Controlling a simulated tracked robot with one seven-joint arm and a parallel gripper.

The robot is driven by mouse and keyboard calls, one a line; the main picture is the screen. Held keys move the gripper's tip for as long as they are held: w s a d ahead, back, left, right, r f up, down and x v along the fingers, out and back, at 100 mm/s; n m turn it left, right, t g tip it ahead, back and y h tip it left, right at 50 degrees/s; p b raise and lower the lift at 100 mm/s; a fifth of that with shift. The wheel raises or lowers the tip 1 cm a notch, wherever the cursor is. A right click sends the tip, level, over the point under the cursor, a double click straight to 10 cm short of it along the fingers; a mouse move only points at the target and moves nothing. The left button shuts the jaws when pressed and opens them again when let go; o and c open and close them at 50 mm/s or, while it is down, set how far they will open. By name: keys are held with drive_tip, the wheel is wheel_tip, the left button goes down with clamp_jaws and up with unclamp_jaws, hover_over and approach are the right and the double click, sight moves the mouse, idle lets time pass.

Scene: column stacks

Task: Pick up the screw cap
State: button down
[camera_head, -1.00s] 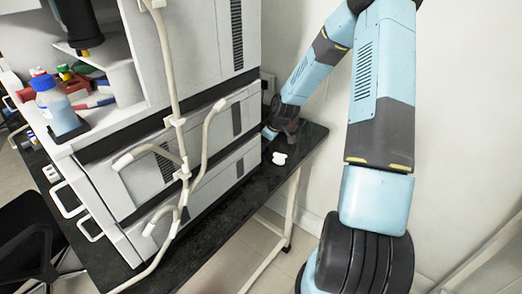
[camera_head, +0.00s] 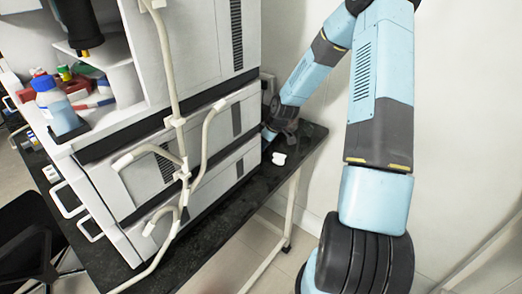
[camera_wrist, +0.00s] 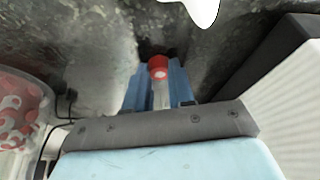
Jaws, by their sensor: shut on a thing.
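The screw cap (camera_wrist: 158,63) is a small red cap with a pale round centre, seen in the wrist view. My gripper (camera_wrist: 157,78) has its two blue fingers on either side of the cap, and it is shut on it. The cap is at the fingertips, over the dark speckled bench top; I cannot tell whether it still touches the bench. In the head view my gripper (camera_head: 268,134) is at the far end of the bench, beside the instrument stack, and the cap cannot be made out there.
A white object (camera_head: 279,159) lies on the dark bench (camera_head: 232,205) near my gripper. The tall white instrument stack (camera_head: 225,130) stands close on the left in the head view. A clear container with red and white contents (camera_wrist: 22,108) is at the left of the wrist view.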

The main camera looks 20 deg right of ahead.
drive_tip(key=shift+r, duration=0.2)
drive_tip(key=v, duration=0.3)
drive_tip(key=shift+w+a+r, duration=0.1)
drive_tip(key=shift+a+r, duration=0.2)
drive_tip(key=shift+r, duration=0.05)
drive_tip(key=s+d+r, duration=0.1)
drive_tip(key=s+r, duration=0.8)
drive_tip(key=s, duration=0.4)
drive_tip(key=shift+s, duration=0.15)
